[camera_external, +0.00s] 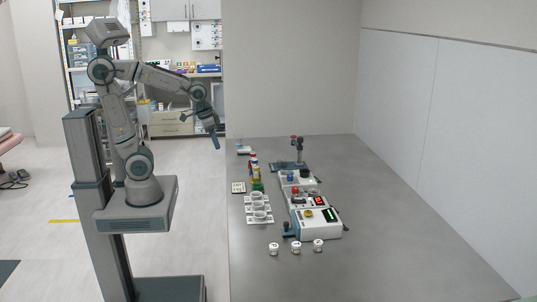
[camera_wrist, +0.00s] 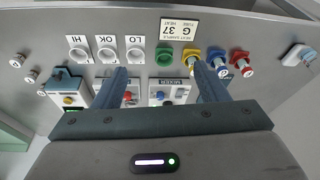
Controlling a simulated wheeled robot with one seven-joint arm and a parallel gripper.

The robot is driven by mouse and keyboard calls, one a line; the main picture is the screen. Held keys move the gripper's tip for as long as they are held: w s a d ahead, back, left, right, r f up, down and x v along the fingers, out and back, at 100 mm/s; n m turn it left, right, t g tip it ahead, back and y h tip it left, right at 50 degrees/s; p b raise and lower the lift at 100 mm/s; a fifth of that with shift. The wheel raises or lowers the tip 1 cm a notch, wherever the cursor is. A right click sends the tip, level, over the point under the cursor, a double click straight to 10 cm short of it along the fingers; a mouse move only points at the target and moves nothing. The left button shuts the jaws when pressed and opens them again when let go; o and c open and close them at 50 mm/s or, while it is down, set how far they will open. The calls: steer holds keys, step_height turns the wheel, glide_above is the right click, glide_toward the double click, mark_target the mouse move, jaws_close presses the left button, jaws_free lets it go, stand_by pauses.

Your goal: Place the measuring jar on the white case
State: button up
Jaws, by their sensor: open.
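My gripper (camera_external: 202,130) is open and empty, raised to the left of the grey table. In the wrist view its blue fingers (camera_wrist: 160,70) are spread, with nothing held between them. I cannot tell which container is the measuring jar. Candidates are three small white-lidded jars (camera_external: 296,247) at the table's near end and the green container (camera_external: 257,186) beside yellow, blue and red bottles. Which thing is the white case is also unclear. A white-and-blue item (camera_external: 244,150) lies at the far left corner, also in the wrist view (camera_wrist: 298,54), and white-bodied devices (camera_external: 318,230) stand mid-table.
Three white cups (camera_external: 260,216) stand on pads marked HI, OK and LO in the wrist view. A printed card (camera_wrist: 178,30) lies by the green container. A dark stand (camera_external: 299,152) rises behind the devices. The table's right side (camera_external: 400,230) is clear.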

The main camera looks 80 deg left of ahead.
steer(key=s+d+f+m, duration=0.1)
steer(key=s+d+f, duration=0.1)
steer(key=s+d, duration=0.3)
steer(key=shift+s+d+f+m+h, duration=0.15)
steer(key=shift+s+m+h, duration=0.25)
steer(key=shift+s, duration=0.75)
